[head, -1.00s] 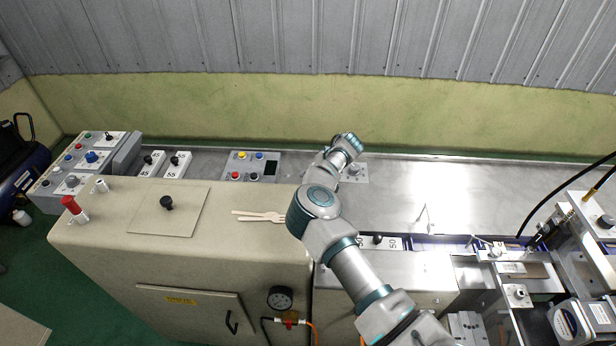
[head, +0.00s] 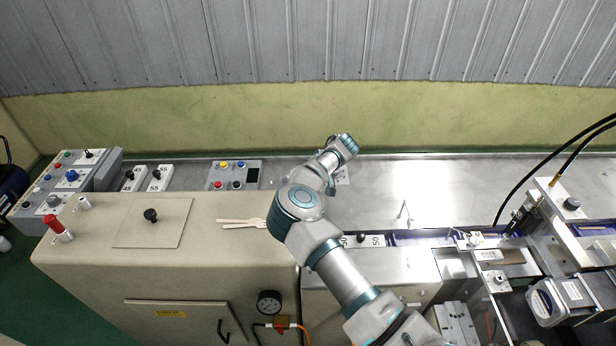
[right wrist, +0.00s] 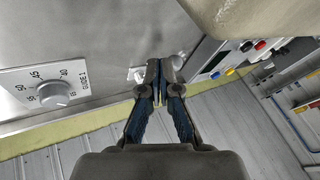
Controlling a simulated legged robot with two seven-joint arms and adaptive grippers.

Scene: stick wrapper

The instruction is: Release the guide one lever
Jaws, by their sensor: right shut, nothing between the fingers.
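My right arm reaches over the steel table in the head view, and its gripper is hidden there behind the wrist (head: 338,150). In the right wrist view my right gripper (right wrist: 157,66) is shut and empty, fingertips together. A small light metal fitting (right wrist: 136,73) shows just left of the fingertips, partly hidden by them; it may be the guide one lever, and I cannot tell whether they touch. A white plate marked GUIDE 1 (right wrist: 75,77) with a grey round knob (right wrist: 53,95) lies to the left. Its plate shows partly beside my wrist in the head view (head: 343,176). My left gripper is not in view.
A button panel (head: 247,172) stands left of my wrist, with a beige cabinet (head: 90,245) in front. Wooden forks (head: 240,223) lie on the cabinet. A thin upright metal piece (head: 404,212) stands to the right.

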